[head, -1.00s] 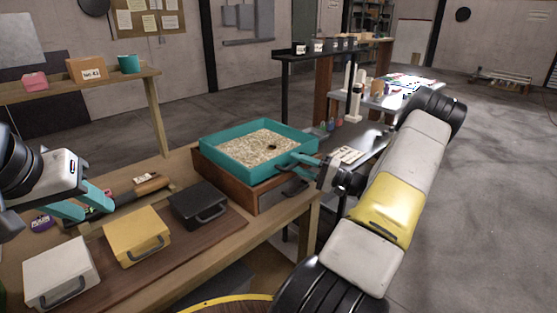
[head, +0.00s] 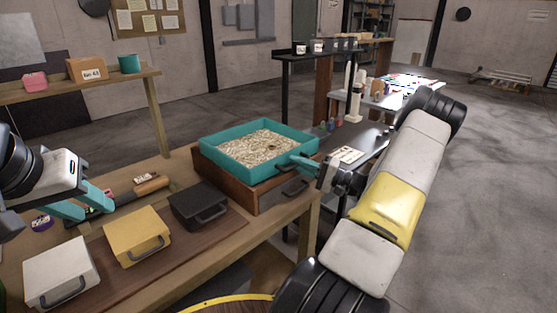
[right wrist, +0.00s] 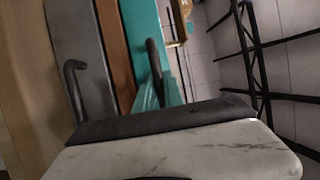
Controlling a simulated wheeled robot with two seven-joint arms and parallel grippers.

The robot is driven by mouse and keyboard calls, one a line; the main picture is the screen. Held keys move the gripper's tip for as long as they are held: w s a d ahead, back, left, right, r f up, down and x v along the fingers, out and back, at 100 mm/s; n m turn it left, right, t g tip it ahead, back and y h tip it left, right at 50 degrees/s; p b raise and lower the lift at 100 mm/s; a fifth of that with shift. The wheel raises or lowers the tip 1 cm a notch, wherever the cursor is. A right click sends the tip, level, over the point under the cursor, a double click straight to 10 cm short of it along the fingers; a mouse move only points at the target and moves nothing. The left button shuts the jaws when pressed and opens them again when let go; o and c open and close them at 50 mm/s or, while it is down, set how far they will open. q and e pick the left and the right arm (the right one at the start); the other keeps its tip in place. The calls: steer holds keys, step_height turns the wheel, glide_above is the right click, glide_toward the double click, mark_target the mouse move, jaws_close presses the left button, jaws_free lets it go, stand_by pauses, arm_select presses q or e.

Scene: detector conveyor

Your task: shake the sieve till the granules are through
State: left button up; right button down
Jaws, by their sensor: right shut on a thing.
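The sieve (head: 218,158) is a teal square frame full of pale granules (head: 262,147). It sits on top of a brown wooden box (head: 228,189) on the bench. My right gripper (head: 297,162) is shut on the sieve's handle at its right side; the fingers hide most of the handle. In the right wrist view the teal sieve wall (right wrist: 142,38) and its dark handle (right wrist: 154,68) show just beyond the gripper. My left gripper (head: 98,207) is open and empty above the left part of the bench, away from the sieve.
A black case (head: 198,206), a yellow case (head: 136,237) and a white case (head: 61,273) lie in front on a dark board. A brown-handled tool (head: 150,185) lies behind them. A black stand (head: 284,95) rises behind the sieve. Open floor lies to the right.

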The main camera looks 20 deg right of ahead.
mark_target(284, 157)
stand_by(0.9)
steer(key=w, duration=0.1)
steer(key=w+a, duration=0.1)
steer(key=w, duration=0.1)
steer(key=w+a, duration=0.1)
steer(key=w, duration=0.1)
steer(key=shift+w+a, duration=0.2)
steer(key=shift+w, duration=0.05)
steer(key=c, duration=1.5)
jaws_free()
steer(key=shift+w, duration=0.1)
steer(key=shift+o, duration=0.2)
